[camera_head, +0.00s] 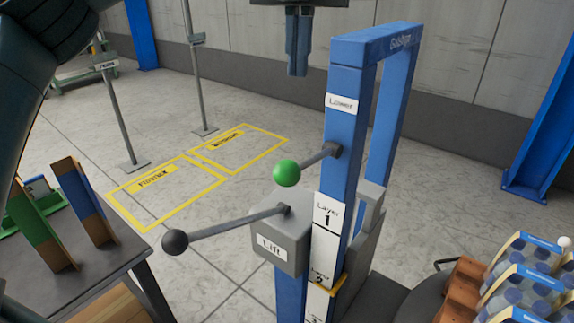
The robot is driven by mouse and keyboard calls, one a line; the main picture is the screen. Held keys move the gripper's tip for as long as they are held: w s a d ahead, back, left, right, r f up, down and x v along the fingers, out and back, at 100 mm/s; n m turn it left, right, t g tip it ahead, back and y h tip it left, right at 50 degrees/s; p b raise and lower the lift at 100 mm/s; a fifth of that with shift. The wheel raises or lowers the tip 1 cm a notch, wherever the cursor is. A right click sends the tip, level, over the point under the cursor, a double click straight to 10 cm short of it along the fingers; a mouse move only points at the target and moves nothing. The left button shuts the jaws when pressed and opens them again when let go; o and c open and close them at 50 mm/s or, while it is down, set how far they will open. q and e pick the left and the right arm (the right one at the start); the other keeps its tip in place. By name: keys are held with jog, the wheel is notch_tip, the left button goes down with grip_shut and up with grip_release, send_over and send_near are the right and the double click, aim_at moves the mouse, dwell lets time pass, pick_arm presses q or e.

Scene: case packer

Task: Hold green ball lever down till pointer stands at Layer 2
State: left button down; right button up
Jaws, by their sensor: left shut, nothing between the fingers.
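The green ball lever (287,173) sticks out to the left from the blue post (342,130), below a "Lower" label (341,104). My left gripper (297,73) points down with its fingers together and empty. In the picture it is above the green ball, apart from it. The post carries a "Layer 1" plate (327,218) and a Layer 2 plate (321,272) under it, with a third plate partly cut off below. A yellow pointer (339,286) appears near the lower part of the Layer 2 plate. My right gripper is not in view.
A black ball lever (175,242) reaches left from a grey box marked "Lift" (272,247), below the green ball. A table (110,262) with upright cartons stands at left. Blue-patterned packs (522,285) sit at lower right. Yellow-marked floor (215,165) behind is clear.

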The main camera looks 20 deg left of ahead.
pick_arm(q)
jog(key=shift+f, duration=0.1)
dwell(0.5)
jog(key=s+f+p, duration=0.1)
jog(key=f, duration=0.1)
jog(key=s+f+p, duration=0.1)
jog(key=s+f, duration=0.1)
jog(key=shift+s+f, duration=0.1)
jog(key=shift+s, duration=0.2)
jog(key=shift+d, duration=0.1)
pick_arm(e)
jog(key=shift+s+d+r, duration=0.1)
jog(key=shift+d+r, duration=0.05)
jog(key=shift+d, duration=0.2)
pick_arm(q)
jog(key=shift+f, duration=0.15)
